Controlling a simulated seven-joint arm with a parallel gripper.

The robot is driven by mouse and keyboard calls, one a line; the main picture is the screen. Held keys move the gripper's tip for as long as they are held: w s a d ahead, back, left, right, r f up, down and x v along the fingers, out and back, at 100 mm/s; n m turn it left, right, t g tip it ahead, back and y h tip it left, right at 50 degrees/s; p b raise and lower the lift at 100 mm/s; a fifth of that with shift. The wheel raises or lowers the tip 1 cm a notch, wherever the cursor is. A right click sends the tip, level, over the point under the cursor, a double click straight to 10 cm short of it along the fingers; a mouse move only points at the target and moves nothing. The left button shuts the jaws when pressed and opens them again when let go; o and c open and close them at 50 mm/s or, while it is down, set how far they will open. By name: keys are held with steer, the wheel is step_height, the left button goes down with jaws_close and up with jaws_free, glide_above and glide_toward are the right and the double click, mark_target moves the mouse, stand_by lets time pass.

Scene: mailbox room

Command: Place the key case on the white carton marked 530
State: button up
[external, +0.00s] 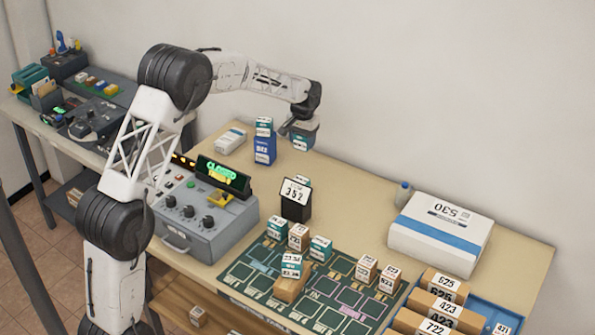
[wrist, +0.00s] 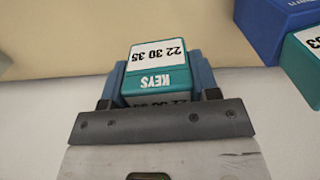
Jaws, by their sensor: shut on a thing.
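The key case is a teal box (wrist: 158,80) with a white label reading "KEYS" and "22 30 35" in the wrist view. My gripper (wrist: 160,88) is shut on it, with a blue finger on each side. In the external view my gripper (external: 303,128) holds the key case (external: 300,143) above the back of the table, right of a blue box. The white carton marked 530 (external: 440,232) lies at the right of the table, with a blue stripe along its side. Its top looks bare. My gripper is well to the left of the carton.
A blue box (external: 264,148) with a small teal box on top stands beside my gripper. A green sorting mat (external: 250,270) with several small boxes lies in front.

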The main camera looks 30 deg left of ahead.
steer(key=s+d+r, duration=0.1)
steer(key=s+d, duration=0.5)
steer(key=d, duration=0.9)
steer(key=s+d+r, duration=0.1)
steer(key=s+d, duration=0.6)
steer(key=d, duration=0.8)
steer(key=s+d+r+m, duration=0.1)
steer(key=s+d, duration=0.5)
steer(key=d, duration=1)
steer(key=shift+s+r, duration=0.15)
steer(key=shift+s, duration=0.25)
glide_above(444, 224)
steer(key=shift+a+f, duration=0.1)
steer(key=shift+f, duration=0.65)
steer(key=shift+f, duration=0.1)
